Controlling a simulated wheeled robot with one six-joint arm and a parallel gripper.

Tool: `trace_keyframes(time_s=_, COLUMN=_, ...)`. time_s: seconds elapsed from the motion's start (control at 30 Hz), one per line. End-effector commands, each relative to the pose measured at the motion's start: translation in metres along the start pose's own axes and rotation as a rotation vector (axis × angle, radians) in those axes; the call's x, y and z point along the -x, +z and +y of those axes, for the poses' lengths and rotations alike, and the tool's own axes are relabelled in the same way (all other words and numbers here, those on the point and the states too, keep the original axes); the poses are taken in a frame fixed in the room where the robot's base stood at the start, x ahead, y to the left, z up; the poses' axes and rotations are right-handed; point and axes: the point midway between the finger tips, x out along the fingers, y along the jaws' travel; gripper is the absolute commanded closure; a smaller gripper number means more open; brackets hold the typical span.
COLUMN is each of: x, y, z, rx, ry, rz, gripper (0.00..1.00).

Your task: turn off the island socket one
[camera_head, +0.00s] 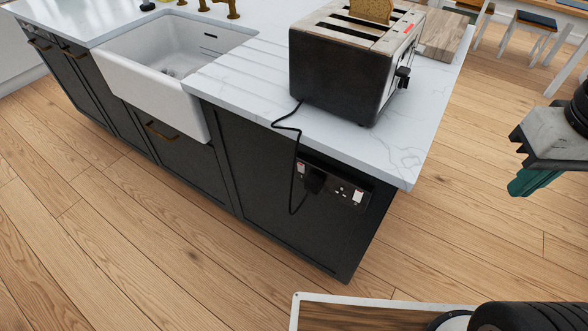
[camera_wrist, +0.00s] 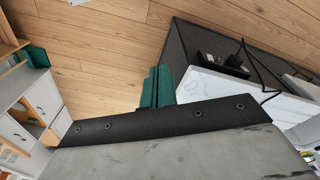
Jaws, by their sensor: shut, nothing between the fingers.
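The island socket (camera_head: 334,184) is a dark double plate on the black side panel of the island, below the worktop's edge. A black plug (camera_head: 316,181) sits in its left half, and its cord runs up to the toaster. White switches show on the plate, but their on or off position is too small to tell. The socket also shows in the wrist view (camera_wrist: 225,65), at the upper right. My gripper (camera_head: 525,183) has green fingers, shut and empty, in the air well to the right of the island. Its fingers also show in the wrist view (camera_wrist: 157,87), apart from the socket.
A large toaster (camera_head: 340,80) with bread stands on the white worktop (camera_head: 400,140) above the socket. The worktop's corner juts out near it. A white sink (camera_head: 150,75) is at the left. Wooden floor (camera_head: 470,220) is clear between my gripper and the island.

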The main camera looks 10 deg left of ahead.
Motion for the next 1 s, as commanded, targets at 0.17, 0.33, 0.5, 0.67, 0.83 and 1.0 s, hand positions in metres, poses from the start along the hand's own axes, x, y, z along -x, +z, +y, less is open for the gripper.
trace_keyframes(time_s=0.17, x=-0.015, y=-0.033, z=-0.010, rx=0.281, ry=0.111, rz=-0.088, gripper=1.00)
trace_keyframes(time_s=0.33, x=-0.040, y=-0.082, z=-0.045, rx=0.715, ry=0.283, rz=-0.179, gripper=1.00)
trace_keyframes(time_s=0.5, x=-0.074, y=-0.123, z=-0.110, rx=1.173, ry=0.463, rz=-0.241, gripper=1.00)
trace_keyframes(time_s=0.67, x=-0.115, y=-0.142, z=-0.193, rx=1.615, ry=0.644, rz=-0.280, gripper=1.00)
trace_keyframes(time_s=0.83, x=-0.164, y=-0.132, z=-0.286, rx=2.045, ry=0.833, rz=-0.301, gripper=1.00)
trace_keyframes(time_s=1.0, x=-0.201, y=-0.108, z=-0.349, rx=2.332, ry=0.973, rz=-0.303, gripper=1.00)
